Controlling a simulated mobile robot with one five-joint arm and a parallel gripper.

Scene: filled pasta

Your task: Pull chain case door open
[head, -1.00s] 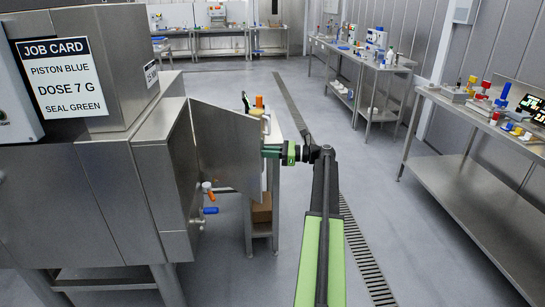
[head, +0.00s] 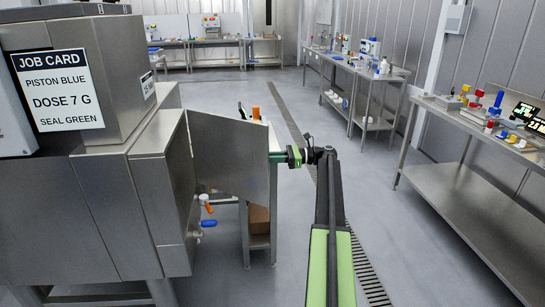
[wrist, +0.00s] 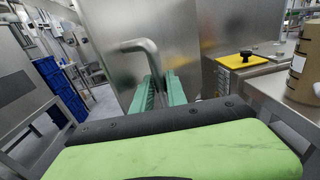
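The chain case door (head: 228,150) is a flat steel panel standing ajar, swung out from the right side of the steel machine (head: 150,200). My gripper (head: 278,157) is at the door's free edge, its green fingers reaching the far side. In the wrist view the door (wrist: 185,40) fills the upper middle, with a bent metal bar handle (wrist: 138,47) on it. The teal fingers (wrist: 158,90) show there on both sides of the handle's lower end and look closed on it. The exact contact is partly hidden by the fingers.
Orange (head: 206,197) and blue (head: 208,223) valve handles stick out below the door. A narrow table (head: 272,185) stands behind the door. In the wrist view a yellow board (wrist: 247,61) lies at the right. A steel bench (head: 470,200) runs along the right; the floor between is open.

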